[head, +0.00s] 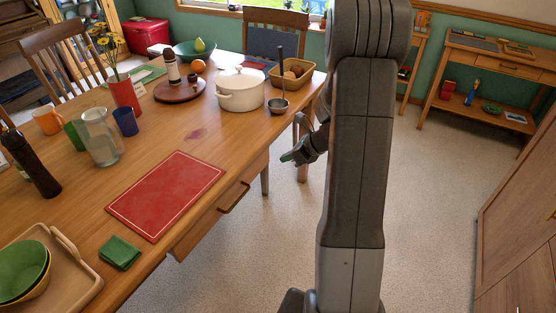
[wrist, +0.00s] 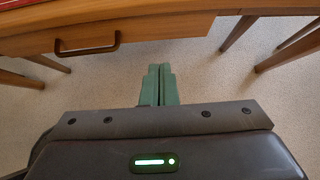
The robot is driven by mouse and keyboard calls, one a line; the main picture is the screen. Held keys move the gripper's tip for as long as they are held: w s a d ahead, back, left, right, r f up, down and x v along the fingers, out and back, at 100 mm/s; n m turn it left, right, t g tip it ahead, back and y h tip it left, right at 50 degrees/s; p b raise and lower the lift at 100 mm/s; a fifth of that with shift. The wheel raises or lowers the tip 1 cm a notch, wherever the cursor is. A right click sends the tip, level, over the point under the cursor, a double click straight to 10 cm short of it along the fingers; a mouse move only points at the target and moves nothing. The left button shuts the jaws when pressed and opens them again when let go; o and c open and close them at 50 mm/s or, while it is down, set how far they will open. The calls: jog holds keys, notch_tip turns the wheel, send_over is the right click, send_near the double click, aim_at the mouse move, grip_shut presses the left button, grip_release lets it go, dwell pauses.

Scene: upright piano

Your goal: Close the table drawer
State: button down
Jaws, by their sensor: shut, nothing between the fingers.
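The wooden table drawer (head: 225,203) is in the long side of the dining table (head: 150,200), below the red placemat. Its front seems to stand out a little from the table side; how far is hard to tell. Its dark bar handle (head: 234,198) faces the open floor, and the handle (wrist: 87,45) is at upper left in the wrist view. My gripper (head: 286,158) is shut and empty, with its green fingers together. In the wrist view my gripper (wrist: 160,68) points at the floor under the table, right of the handle and apart from the drawer front (wrist: 150,30).
A ladle (head: 279,103) and a white pot (head: 241,90) stand near the table edge by my arm. Table legs (wrist: 237,34) and chair legs show beyond my fingers. The floor (head: 270,255) beside the drawer is clear. A wooden cabinet (head: 515,220) stands at right.

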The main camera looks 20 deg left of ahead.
jog(key=y+b, duration=0.9)
jog(key=b, duration=0.9)
send_near(238, 179)
jog(key=shift+t, duration=0.3)
jog(key=a+b, duration=0.2)
jog(key=a, duration=0.4)
jog(key=shift+w+a, duration=0.1)
jog(key=shift+a, duration=0.3)
